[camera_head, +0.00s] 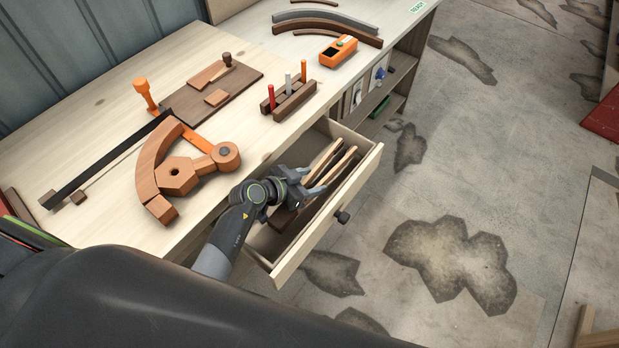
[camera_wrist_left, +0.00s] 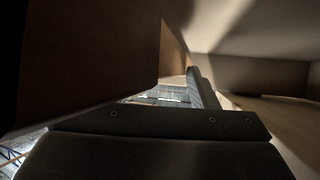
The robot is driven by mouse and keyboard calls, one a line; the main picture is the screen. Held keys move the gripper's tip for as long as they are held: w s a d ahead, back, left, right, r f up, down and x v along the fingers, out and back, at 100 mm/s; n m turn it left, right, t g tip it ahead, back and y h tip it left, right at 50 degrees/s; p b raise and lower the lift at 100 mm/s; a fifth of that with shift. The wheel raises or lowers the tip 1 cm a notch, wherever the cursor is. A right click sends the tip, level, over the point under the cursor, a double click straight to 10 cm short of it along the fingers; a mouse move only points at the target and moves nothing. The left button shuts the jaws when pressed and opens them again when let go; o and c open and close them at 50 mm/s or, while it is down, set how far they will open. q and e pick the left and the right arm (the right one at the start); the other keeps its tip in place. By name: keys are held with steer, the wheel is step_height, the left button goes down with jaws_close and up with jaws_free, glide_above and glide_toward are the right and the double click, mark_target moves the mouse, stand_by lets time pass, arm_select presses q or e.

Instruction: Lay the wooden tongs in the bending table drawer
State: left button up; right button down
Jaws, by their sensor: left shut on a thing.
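The bending table drawer (camera_head: 358,186) is pulled open at the front of the workbench, with a dark round knob on its front. The wooden tongs (camera_head: 343,164), two pale narrow arms, lie low inside the drawer's outline, slanting along its length. My left gripper (camera_head: 318,182) reaches into the drawer and is shut on the tongs near their lower end. Whether they touch the drawer floor is hard to tell. The left wrist view is dark; a finger (camera_wrist_left: 204,88) shows beside a large brown surface. My right gripper is not in view.
A curved wooden bending jig (camera_head: 177,175), an orange peg (camera_head: 145,95) and a dark board (camera_head: 190,104) are on the bench. A rack (camera_head: 289,99) with several tools stands near the drawer's back. A dark piece (camera_head: 284,217) is in the drawer's near end.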

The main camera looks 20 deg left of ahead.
arm_select(q)
steer(key=o, duration=1)
steer(key=shift+o, duration=0.2)
steer(key=shift+r, duration=0.4)
steer(key=p+v, duration=1)
steer(key=v, duration=0.2)
steer(key=shift+s, duration=0.1)
